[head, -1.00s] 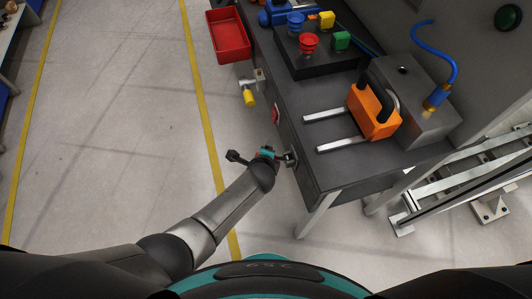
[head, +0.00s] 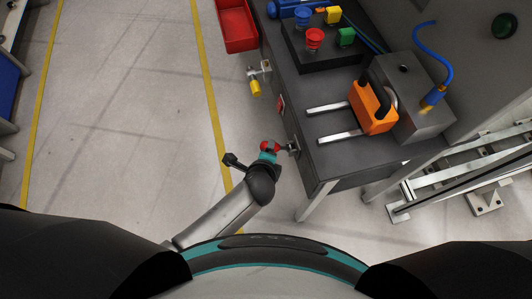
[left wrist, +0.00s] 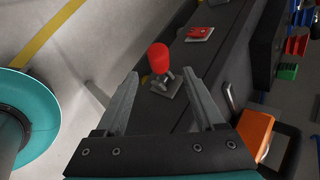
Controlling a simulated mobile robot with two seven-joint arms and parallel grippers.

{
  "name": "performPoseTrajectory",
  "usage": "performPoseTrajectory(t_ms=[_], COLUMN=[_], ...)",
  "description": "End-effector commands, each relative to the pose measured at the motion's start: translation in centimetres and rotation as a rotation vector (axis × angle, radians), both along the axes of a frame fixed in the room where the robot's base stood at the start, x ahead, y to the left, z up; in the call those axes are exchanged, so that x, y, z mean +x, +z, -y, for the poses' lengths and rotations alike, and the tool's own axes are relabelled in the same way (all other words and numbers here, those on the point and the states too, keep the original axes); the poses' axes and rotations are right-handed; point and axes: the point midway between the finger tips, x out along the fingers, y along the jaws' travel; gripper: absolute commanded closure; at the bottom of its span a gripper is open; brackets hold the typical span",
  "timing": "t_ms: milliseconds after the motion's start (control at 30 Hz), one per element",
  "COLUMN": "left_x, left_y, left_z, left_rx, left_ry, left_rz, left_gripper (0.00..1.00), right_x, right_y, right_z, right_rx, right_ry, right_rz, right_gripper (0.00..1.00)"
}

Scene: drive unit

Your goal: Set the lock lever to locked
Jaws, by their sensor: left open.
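A lever with a red handle (head: 270,146) sits on a small metal plate on the side of the dark bench, near its front corner. It also shows in the left wrist view, with its red grip (left wrist: 159,58) sticking out from the plate. A second lever with a yellow handle (head: 255,88) is farther along the same side. No label shows which is the lock lever. My left gripper (head: 260,158) is close to the red handle. In the left wrist view its jaws (left wrist: 162,76) are open and empty, with the red grip beyond and between the tips. My right gripper is out of view.
The bench top (head: 330,157) holds an orange block with a black handle (head: 372,108), metal rails and a box of coloured buttons. A red bin (head: 237,27) hangs at the far end. A red piece (head: 281,104) is on the bench side. Floor on the left is clear.

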Motion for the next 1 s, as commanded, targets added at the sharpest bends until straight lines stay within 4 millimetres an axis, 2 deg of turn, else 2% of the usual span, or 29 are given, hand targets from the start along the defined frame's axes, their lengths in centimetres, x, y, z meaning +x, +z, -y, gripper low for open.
performPoseTrajectory(t_ms=[100, 333, 1000], left_x=[-1.3, -2.4, -2.6], left_y=[1.5, 2.7, 2.6], left_z=[-0.1, -0.2, -0.3], left_rx=[0.000, 0.000, -0.001], left_ry=[-0.001, -0.001, 0.003], left_rz=[0.000, 0.001, -0.003], left_gripper=[0.30, 0.30, 0.30], right_x=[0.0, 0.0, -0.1], right_y=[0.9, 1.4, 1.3], right_z=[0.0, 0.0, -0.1], right_rx=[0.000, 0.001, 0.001], right_ry=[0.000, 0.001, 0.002], right_rz=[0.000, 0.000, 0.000], right_gripper=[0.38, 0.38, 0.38])
